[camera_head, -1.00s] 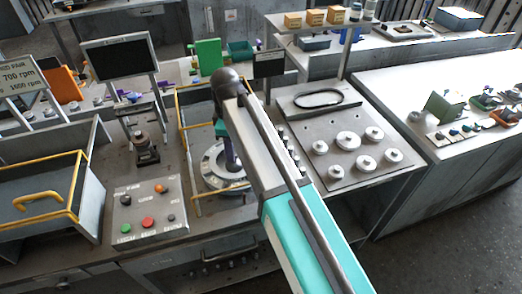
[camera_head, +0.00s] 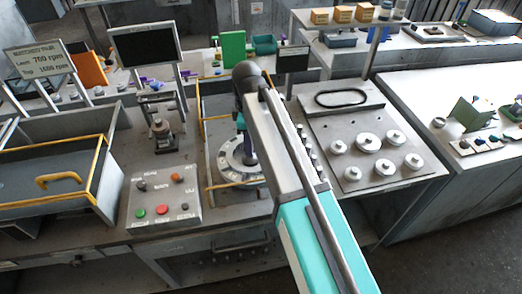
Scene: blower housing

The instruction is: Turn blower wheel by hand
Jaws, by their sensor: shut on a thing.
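The blower wheel (camera_head: 230,167) is a round pale grey disc with dark marks around its rim, lying flat inside a yellow-railed bay. My arm reaches over it from the lower right and bends down at a dark wrist. My gripper (camera_head: 249,160) points down at the wheel's middle and is shut on part of it. The arm covers the wheel's right side, and the fingertips are too small and hidden to see the exact grip.
A control box (camera_head: 163,198) with coloured buttons stands left of the bay. A yellow-handled tray (camera_head: 60,190) is further left. A plate with several round knobs (camera_head: 368,141) lies to the right. A black screen (camera_head: 147,45) stands behind.

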